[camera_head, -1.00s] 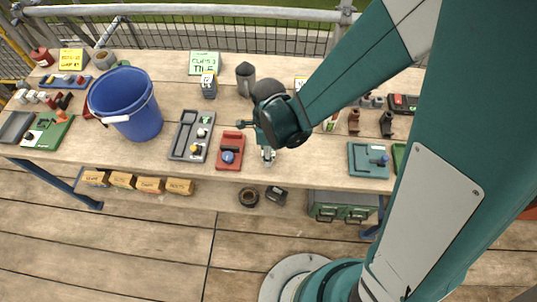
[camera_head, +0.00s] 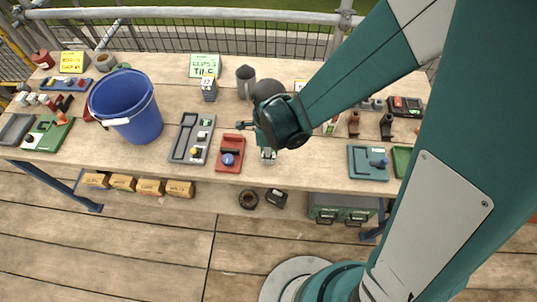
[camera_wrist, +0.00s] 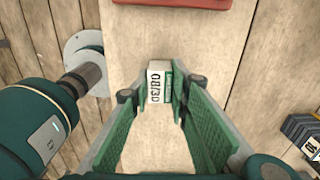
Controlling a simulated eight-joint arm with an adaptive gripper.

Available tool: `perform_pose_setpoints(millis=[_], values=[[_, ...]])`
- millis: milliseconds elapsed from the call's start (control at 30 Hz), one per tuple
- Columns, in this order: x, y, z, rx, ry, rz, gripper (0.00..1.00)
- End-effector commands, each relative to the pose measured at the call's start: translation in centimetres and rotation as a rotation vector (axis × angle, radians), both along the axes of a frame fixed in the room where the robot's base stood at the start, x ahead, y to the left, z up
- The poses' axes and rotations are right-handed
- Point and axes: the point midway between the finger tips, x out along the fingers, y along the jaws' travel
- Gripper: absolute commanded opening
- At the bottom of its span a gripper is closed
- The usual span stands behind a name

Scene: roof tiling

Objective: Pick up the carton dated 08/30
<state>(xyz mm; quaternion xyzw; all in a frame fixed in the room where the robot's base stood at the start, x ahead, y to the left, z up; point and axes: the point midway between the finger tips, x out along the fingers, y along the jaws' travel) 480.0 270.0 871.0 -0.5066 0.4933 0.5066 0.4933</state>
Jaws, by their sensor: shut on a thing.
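The carton dated 08/30 (camera_wrist: 158,84) is a small white and green box in the wrist view, with its black date reading sideways. My gripper (camera_wrist: 160,94) has its green-padded fingers on either side of it, shut on it. In the head view my gripper (camera_head: 268,156) is low over the front part of the bench, right of a red tray. The carton is too small and too covered by the gripper to make out clearly there.
The red tray (camera_head: 230,153) and a grey tray (camera_head: 191,137) lie to the left, with a blue bucket (camera_head: 126,105) beyond them. A teal tray (camera_head: 367,162) lies to the right. A small box (camera_head: 209,88) stands farther back. The bench's front edge is close.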

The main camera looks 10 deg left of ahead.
Motion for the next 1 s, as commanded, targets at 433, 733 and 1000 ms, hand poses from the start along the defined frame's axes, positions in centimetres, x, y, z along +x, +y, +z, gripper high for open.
perform_pose_setpoints(millis=[433,733,1000], values=[[0.0,0.0,4.7,0.000,0.000,0.000,0.11],[0.0,0.0,7.9,0.000,0.000,0.000,0.11],[0.0,0.0,9.0,0.000,0.000,0.000,0.11]])
